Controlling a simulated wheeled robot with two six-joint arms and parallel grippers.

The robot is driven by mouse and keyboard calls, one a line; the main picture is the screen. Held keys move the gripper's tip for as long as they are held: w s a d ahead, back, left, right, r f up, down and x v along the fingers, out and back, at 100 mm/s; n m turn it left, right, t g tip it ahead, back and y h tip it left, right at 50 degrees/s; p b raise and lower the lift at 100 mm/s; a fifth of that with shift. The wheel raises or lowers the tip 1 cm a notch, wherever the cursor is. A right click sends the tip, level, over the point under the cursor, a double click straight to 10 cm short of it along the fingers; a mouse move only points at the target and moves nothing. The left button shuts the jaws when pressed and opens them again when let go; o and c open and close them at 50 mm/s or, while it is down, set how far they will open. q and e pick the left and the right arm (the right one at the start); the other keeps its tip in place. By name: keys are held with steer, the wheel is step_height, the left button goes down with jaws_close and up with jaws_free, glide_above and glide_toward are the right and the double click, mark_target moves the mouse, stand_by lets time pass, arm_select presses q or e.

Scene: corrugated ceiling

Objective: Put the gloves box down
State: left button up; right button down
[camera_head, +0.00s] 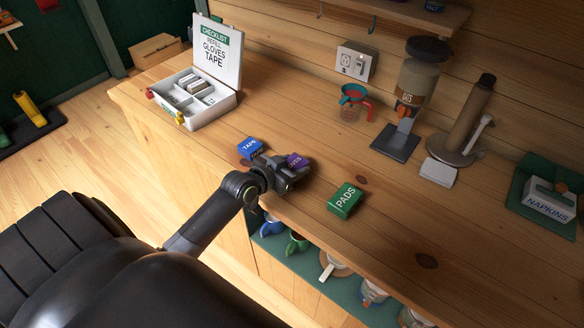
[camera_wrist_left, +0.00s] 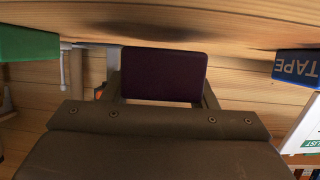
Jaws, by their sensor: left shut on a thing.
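The gloves box, a small purple box (camera_head: 297,160), is between the fingers of my left gripper (camera_head: 290,170), over the wooden counter between the blue and green boxes. Its lettering is partly covered by the gripper. In the left wrist view the box (camera_wrist_left: 165,75) is a dark purple block between the two fingers, with a dark shadow on the counter close to it. I cannot tell whether it touches the counter. My left gripper is shut on it. My right gripper is not in view.
A blue tape box (camera_head: 250,147) is just left of the gripper, and a green pads box (camera_head: 345,199) lies to the right. An open white checklist case (camera_head: 211,113) stands farther left. A grinder (camera_head: 414,85) and napkins (camera_head: 549,203) are farther right. Mugs (camera_head: 333,265) sit below the counter edge.

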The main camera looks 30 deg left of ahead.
arm_select(q)
steer(key=shift+f, duration=0.6)
steer(key=shift+f, duration=0.2)
steer(key=o, duration=1)
steer(key=shift+c, duration=0.2)
steer(key=b+v, duration=0.1)
steer(key=v, duration=0.1)
steer(key=f+b+v, duration=0.1)
steer(key=v, duration=0.1)
steer(key=shift+s+a+r, duration=0.1)
steer(key=shift+s+r, duration=0.05)
steer(key=shift+s, duration=0.3)
steer(key=v, duration=1.3)
